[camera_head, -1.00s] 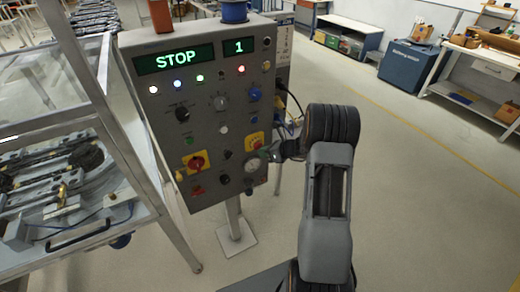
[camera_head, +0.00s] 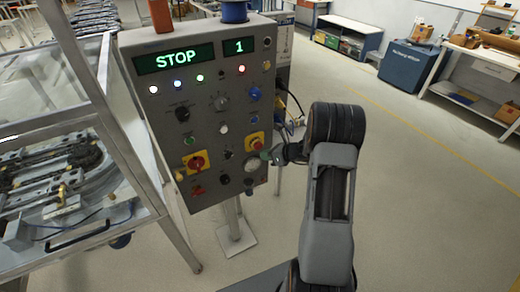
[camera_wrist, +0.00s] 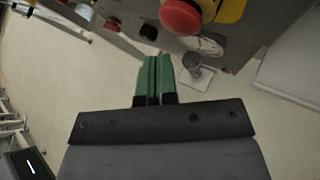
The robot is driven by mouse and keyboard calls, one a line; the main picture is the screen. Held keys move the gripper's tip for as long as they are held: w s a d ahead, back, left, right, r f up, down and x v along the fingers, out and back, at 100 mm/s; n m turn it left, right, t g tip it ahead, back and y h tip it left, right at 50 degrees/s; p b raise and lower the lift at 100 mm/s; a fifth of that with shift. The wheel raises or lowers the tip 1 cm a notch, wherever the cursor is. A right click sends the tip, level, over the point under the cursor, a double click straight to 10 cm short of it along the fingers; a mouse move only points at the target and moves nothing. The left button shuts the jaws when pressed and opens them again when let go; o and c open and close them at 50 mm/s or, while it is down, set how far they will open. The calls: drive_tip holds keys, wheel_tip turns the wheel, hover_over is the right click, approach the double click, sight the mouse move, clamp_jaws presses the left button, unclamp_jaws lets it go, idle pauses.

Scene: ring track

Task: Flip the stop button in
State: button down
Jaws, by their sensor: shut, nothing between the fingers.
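The grey control panel (camera_head: 212,110) stands tilted at the left of the head view, its display reading STOP and 1. The stop button (camera_head: 257,144) is a red mushroom head on a yellow plate at the panel's lower right. It also shows large at the top of the wrist view (camera_wrist: 180,17). My gripper (camera_head: 266,156) is just below and right of the button in the head view. In the wrist view its green fingers (camera_wrist: 154,60) are together and empty, pointing toward the panel below the button. I cannot tell whether they touch the panel.
A red rotary switch on a yellow plate (camera_head: 196,162) sits to the left on the panel. A round white gauge (camera_head: 252,166) lies just below the stop button. A framed glass enclosure (camera_head: 105,110) stands left of the panel.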

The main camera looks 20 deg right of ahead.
drive_tip(key=s, duration=0.5)
drive_tip(key=shift+d, duration=0.3)
idle(0.4)
drive_tip(key=s+a+r+n+g+h, duration=0.1)
drive_tip(key=s+a+n+g, duration=0.25)
drive_tip(key=s+n, duration=0.35)
drive_tip(key=s+a+r+n+g+h, duration=0.15)
drive_tip(key=s+n+g, duration=0.25)
drive_tip(key=n, duration=0.4)
drive_tip(key=s+a+r+n+t+h, duration=0.1)
drive_tip(key=s+a+r+n+h, duration=0.2)
drive_tip(key=r+n, duration=0.4)
drive_tip(key=s+a+r+n+t+h, duration=0.2)
drive_tip(key=s+r+n, duration=0.4)
drive_tip(key=r, duration=0.3)
drive_tip(key=shift+a+n+h, duration=0.5)
drive_tip(key=shift+n+h, duration=0.05)
drive_tip(key=shift+n, duration=0.25)
